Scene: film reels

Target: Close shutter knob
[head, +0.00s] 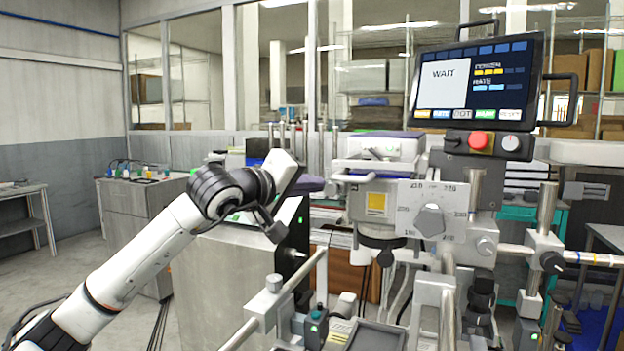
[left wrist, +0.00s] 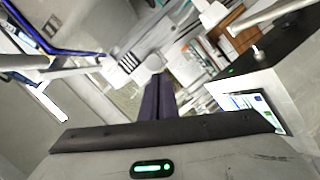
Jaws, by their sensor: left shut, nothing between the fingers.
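A grey hexagonal knob (head: 430,220) sits on a pale numbered dial plate on the machine's front, right of centre. I cannot tell whether this is the shutter knob; no shutter label is readable. My left gripper (head: 312,184) is in the air left of the machine, apart from these knobs. Its dark fingers are together and empty in the left wrist view (left wrist: 158,88). My right gripper is not in view.
A monitor reading WAIT (head: 474,80) stands above the machine, with a red button (head: 479,139) below it. Metal rods and clamps (head: 273,284) crowd the front. Open floor lies at the left.

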